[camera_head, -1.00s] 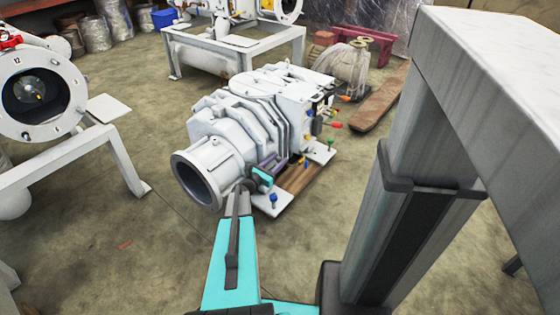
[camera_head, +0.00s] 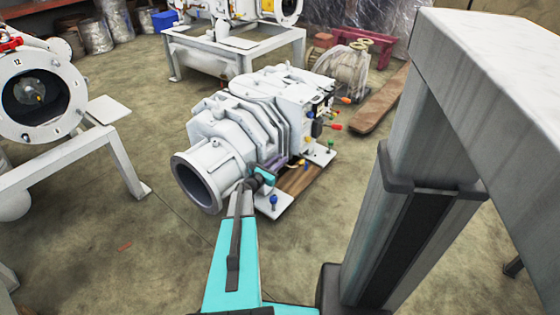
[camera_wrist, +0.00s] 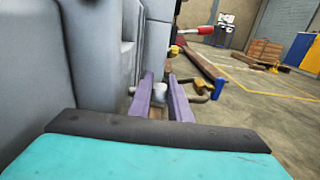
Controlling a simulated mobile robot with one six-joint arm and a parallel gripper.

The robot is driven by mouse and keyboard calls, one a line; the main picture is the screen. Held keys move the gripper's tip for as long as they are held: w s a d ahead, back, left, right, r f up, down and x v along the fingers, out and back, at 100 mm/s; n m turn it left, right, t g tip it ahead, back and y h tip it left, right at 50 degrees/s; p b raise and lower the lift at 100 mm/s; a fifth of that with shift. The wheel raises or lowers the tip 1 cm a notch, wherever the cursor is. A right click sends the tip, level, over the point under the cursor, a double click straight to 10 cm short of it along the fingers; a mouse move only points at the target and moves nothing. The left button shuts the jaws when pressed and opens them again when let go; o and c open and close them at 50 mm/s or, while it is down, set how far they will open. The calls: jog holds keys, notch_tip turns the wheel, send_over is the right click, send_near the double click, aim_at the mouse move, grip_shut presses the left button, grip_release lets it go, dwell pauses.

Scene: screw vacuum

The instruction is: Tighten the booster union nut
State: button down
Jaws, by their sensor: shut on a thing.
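The white booster pump (camera_head: 240,125) stands on the floor in the middle of the head view, its open round flange facing the front left. My gripper (camera_head: 281,164) is low against its near right side. In the wrist view, the two purple fingers of my gripper (camera_wrist: 162,86) are around a small pale grey piece, apparently the union nut (camera_wrist: 158,100), and shut on it. The grey pump wall (camera_wrist: 100,60) rises close on the left. The nut is too small to make out in the head view.
A blue-topped foot (camera_head: 273,201) and a wooden skid (camera_head: 298,180) lie near my gripper. Handles with red ends (camera_head: 335,126) stick out to the right. A white frame (camera_head: 75,155) stands at left. Open floor (camera_head: 110,235) lies in front.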

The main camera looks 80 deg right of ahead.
jog(key=shift+r+t+y+p, duration=0.25)
jog(key=shift+y+p, duration=0.25)
jog(key=shift+p, duration=0.7)
jog(key=shift+f+p, duration=0.25)
jog(key=shift+p, duration=0.2)
jog(key=c, duration=1.6)
grip_release()
jog(key=shift+c, duration=0.2)
jog(key=p+v, duration=0.2)
jog(key=v, duration=1.1)
jog(key=shift+a+r, duration=0.25)
jog(key=shift+a, duration=0.05)
